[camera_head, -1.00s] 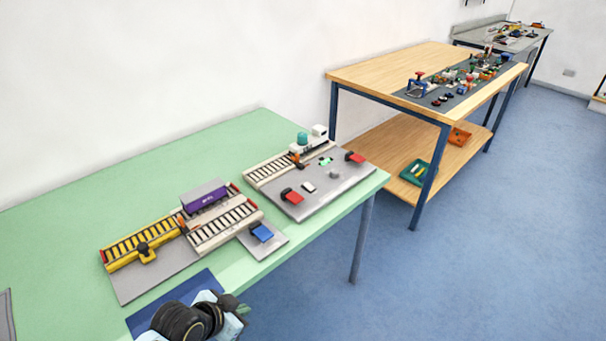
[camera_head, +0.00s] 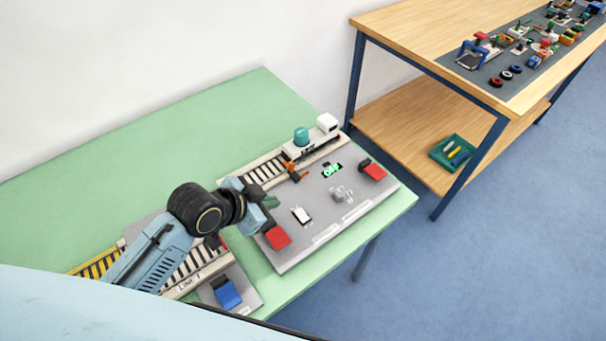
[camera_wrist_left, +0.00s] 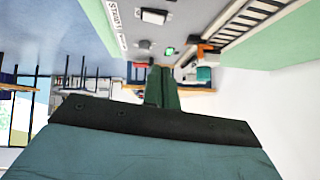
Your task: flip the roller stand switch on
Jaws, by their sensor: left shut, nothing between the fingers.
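The roller stand is a grey board (camera_head: 310,233) on the green table. It carries a white rocker switch (camera_head: 301,215), also in the left wrist view (camera_wrist_left: 153,16). A small green-lit display (camera_head: 332,170) sits behind the switch; its lettering is too small to read surely. It glows in the wrist view too (camera_wrist_left: 169,51). My left gripper (camera_head: 269,203) is shut and empty, above the board's left part, left of the switch and apart from it in the picture. Its closed fingers (camera_wrist_left: 161,88) point toward the board in the wrist view. My right gripper is out of view.
A red block (camera_head: 277,238) lies below my left gripper, another red block (camera_head: 374,171) at the board's right. Grey knob-like parts (camera_head: 341,194) stand right of the switch. A white-and-teal roller vehicle (camera_head: 303,138) is behind. A wooden table (camera_head: 420,35) stands beyond.

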